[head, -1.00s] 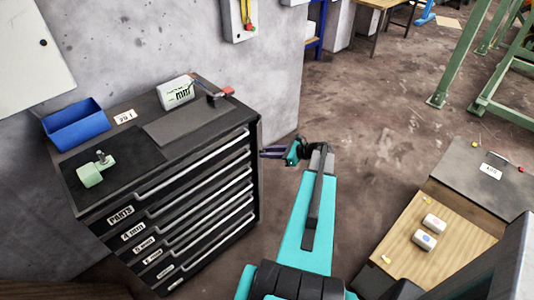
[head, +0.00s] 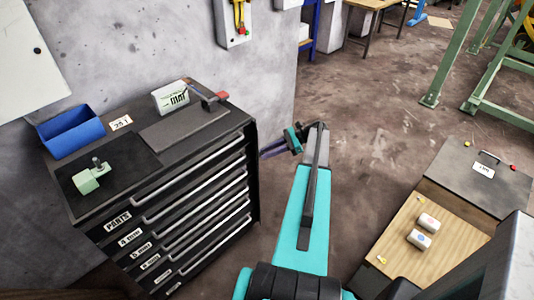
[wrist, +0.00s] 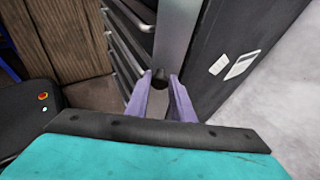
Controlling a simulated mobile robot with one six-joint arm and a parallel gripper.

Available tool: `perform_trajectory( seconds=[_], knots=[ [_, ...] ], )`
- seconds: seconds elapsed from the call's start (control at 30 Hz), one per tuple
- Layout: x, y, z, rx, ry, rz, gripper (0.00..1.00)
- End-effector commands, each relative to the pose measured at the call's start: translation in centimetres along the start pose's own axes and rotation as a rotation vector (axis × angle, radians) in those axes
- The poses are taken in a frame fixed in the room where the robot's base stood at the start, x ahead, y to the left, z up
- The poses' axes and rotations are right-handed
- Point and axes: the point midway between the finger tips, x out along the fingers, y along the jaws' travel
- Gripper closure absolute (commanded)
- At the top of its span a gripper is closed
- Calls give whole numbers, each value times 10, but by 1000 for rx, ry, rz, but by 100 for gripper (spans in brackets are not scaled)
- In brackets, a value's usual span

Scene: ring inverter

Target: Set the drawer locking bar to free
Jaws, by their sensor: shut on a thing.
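The black drawer cabinet (head: 190,215) stands against the wall in the head view. Its locking bar is the grey upright strip (wrist: 179,35) along the front edge in the wrist view. A small dark knob (wrist: 159,76) is at the bar, between my purple fingertips. My gripper (head: 267,151) reaches the cabinet's right front corner and is shut on this knob; it also shows in the wrist view (wrist: 160,84). The fingers partly hide the knob and the lower bar.
A blue bin (head: 70,131), a green part (head: 88,179) and a white box (head: 170,97) stand on the cabinet. A bench (head: 450,240) with small white blocks stands at right. The floor between is clear.

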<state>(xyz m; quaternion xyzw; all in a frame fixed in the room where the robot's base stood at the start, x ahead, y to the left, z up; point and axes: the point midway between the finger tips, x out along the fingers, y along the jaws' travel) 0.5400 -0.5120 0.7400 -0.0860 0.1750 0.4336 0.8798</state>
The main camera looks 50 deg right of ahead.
Motion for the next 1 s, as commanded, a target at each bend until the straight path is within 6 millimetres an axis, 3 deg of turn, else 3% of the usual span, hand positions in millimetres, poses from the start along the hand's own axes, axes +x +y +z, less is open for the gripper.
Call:
perform_trajectory(
  seconds=[0.43,1.0],
  knots=[
    [-4,-10,-2,-69,0,167,100],
    [-4,-10,-2,-81,1,196,100]
  ],
)
